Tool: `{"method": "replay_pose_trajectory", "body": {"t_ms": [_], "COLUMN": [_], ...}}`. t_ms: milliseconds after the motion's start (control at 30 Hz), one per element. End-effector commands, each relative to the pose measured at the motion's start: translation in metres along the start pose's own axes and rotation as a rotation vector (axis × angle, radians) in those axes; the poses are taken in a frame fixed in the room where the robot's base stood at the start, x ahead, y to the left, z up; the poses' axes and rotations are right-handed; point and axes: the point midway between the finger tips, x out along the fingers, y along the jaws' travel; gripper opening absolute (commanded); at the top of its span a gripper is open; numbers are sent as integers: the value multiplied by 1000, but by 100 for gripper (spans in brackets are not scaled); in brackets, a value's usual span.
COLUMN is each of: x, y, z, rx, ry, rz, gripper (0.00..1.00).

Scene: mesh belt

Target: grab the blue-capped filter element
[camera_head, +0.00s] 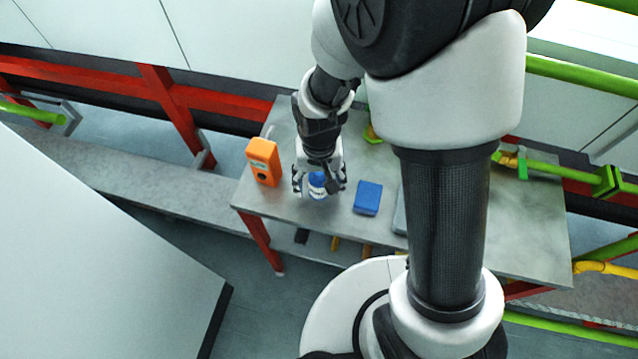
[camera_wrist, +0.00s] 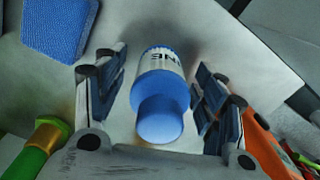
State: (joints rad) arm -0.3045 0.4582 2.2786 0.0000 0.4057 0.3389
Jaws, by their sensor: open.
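The filter element (camera_wrist: 160,95) has a blue cap (camera_wrist: 160,118) and a pale body with dark lettering. In the wrist view it sits between the two fingers of my gripper (camera_wrist: 158,100), with a visible gap on each side. In the head view the filter element (camera_head: 317,185) is near the front edge of the grey table, partly hidden by the fingers. My gripper (camera_head: 318,182) reaches down around it from above and is open.
An orange device (camera_head: 263,161) stands just left of my gripper. A blue box (camera_head: 367,198) lies to the right. Green pipe parts (camera_head: 372,134) are behind.

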Motion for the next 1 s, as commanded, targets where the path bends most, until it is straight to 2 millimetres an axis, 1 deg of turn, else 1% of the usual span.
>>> {"method": "replay_pose_trajectory", "body": {"t_ms": [33, 200, 233, 900, 967, 1000], "x": [3, 1, 1, 1, 1, 1], "y": [0, 0, 0, 0, 0, 0], "z": [0, 0, 0, 0, 0, -1], "rx": [0, 0, 0, 0, 0, 0], "ry": [0, 1, 1, 1, 1, 1], "rz": [0, 0, 0, 0, 0, 0], "gripper": [64, 64, 63, 18, 14, 14]}}
